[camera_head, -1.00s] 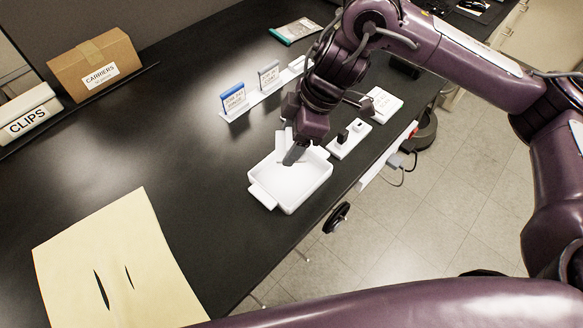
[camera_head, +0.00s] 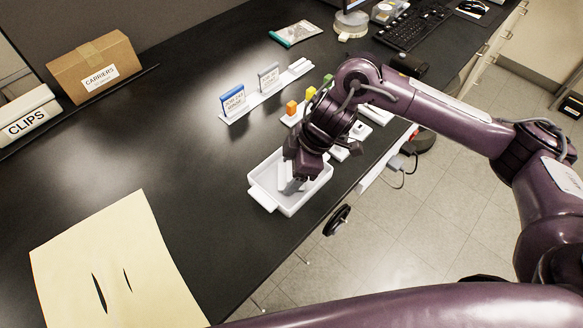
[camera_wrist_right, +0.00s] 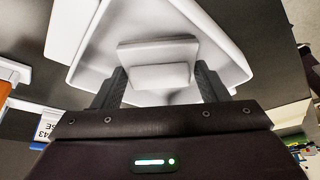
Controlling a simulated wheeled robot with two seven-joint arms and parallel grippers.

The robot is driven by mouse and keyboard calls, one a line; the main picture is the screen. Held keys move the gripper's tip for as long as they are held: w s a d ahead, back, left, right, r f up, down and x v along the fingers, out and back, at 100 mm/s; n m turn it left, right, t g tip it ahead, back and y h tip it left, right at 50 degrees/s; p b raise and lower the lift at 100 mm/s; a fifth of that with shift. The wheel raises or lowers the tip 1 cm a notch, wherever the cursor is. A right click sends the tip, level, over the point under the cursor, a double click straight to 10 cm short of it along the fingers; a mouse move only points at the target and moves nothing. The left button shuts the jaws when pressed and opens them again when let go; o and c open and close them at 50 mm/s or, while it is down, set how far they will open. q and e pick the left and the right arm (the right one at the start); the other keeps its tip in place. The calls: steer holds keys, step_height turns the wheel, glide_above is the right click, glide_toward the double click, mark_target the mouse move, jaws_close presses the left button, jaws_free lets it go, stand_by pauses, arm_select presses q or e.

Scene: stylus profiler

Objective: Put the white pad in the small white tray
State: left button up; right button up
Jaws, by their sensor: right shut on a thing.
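The small white tray (camera_head: 263,197) stands near the front edge of the black bench, with its rim and near handle showing. My right gripper (camera_head: 297,178) reaches down into the tray's opening. It is shut on the white pad (camera_head: 287,176), which is partly hidden by the fingers in the head view. In the right wrist view, the pad (camera_wrist_right: 160,70) sits between the two dark fingers, with the tray (camera_wrist_right: 90,70) behind and around it. I cannot tell whether the pad touches the tray floor. My left gripper is out of view.
Small orange (camera_head: 291,107) and yellow blocks stand behind my right arm. Blue (camera_head: 233,99) and grey labelled holders stand at the back. A carriers box (camera_head: 96,68) and a clips box (camera_head: 28,114) are at the left. A cream sheet (camera_head: 110,265) lies front left; bare bench lies between.

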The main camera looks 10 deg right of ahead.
steer(key=shift+f, duration=0.15)
steer(key=o, duration=1)
steer(key=shift+c, duration=0.2)
steer(key=v, duration=1.2)
steer(key=shift+r+p, duration=0.2)
steer(key=shift+p, duration=0.15)
steer(key=shift+f, duration=0.1)
